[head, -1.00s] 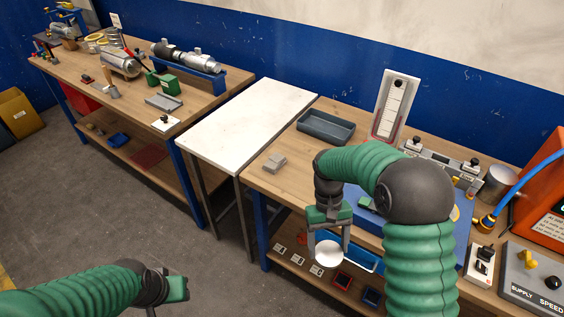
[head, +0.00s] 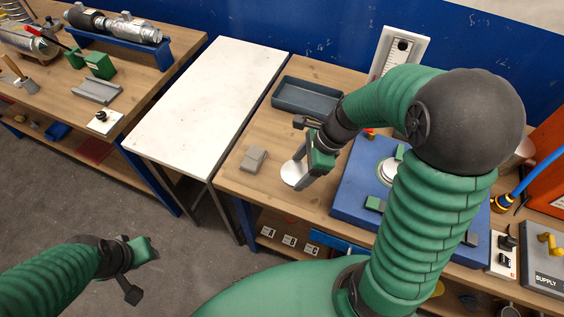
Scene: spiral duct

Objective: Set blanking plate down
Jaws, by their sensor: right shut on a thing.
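The blanking plate (head: 293,174) is a white round disc. It is held in my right gripper (head: 301,170), whose jaws are shut on it. The plate is over the wooden bench top, just left of the blue fixture (head: 345,193) and right of a small grey block. I cannot tell whether the plate touches the wood. My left gripper (head: 136,270) is at the lower left, over the floor and away from the benches; its finger gap is not clear.
A dark grey tray (head: 306,97) sits behind the plate. A grey block (head: 254,158) lies on the bench to its left. A white-topped table (head: 205,90) stands left of this bench, its top clear. A switch box (head: 502,252) is at the right.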

